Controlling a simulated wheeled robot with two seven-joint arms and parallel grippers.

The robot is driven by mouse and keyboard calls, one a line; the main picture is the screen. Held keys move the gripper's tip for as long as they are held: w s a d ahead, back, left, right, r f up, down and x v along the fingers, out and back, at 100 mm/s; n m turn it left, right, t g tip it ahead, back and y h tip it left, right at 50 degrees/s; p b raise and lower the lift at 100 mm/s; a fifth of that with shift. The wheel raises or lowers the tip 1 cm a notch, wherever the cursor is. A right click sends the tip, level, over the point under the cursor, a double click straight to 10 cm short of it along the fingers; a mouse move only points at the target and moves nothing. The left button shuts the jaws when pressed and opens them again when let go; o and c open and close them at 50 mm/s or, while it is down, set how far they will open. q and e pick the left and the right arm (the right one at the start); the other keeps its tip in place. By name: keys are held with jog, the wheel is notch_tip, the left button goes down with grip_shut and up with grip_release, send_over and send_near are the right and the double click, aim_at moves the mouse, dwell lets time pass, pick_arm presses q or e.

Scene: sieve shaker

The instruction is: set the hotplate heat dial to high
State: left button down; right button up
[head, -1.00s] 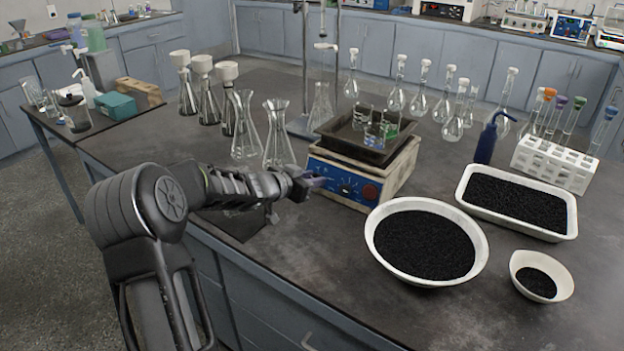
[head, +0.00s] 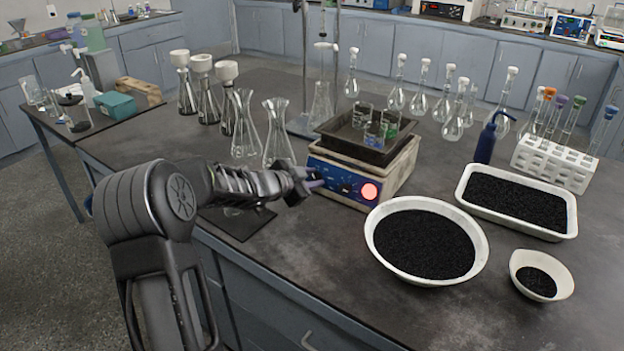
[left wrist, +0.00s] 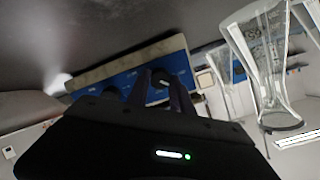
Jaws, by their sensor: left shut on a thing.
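The hotplate (head: 400,172) stands on the bench with a blue front panel (head: 336,171). A round lamp (head: 369,191) at the right of the panel glows bright pinkish red. A dark dial (head: 346,188) shows near the panel's middle. My left gripper (head: 318,182) reaches the panel's left part from the left and is shut on a dial there, mostly hidden by its fingers. In the left wrist view, the fingers (left wrist: 168,88) meet the blue panel (left wrist: 120,80); the dial's setting cannot be read. My right gripper is not in view.
A dark tray (head: 340,147) with several small beakers sits on the hotplate. Glass flasks (head: 278,135) stand close behind my left gripper. A white bowl of black grains (head: 378,213) is near the hotplate's right front.

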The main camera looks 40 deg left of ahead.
pick_arm(q)
jog(key=m+b, duration=0.1)
jog(key=m, duration=0.4)
jog(key=shift+f+m+b, duration=0.15)
jog(key=shift+m+b, duration=0.15)
jog(key=shift+b, duration=0.1)
jog(key=m+b, duration=0.3)
jog(key=m, duration=0.3)
jog(key=shift+d+f, duration=0.1)
jog(key=m+b, duration=0.3)
jog(key=m, duration=0.3)
jog(key=shift+f+y+b, duration=0.1)
jog(key=shift+y+b, duration=0.3)
jog(key=m+b, duration=0.2)
jog(key=m, duration=0.1)
jog(key=shift+m, duration=0.4)
jog(key=shift+m+b, duration=0.65)
jog(key=shift+m, duration=0.55)
jog(key=c, duration=1.1)
grip_release()
jog(key=shift+s+r, duration=0.15)
jog(key=shift+r, duration=0.05)
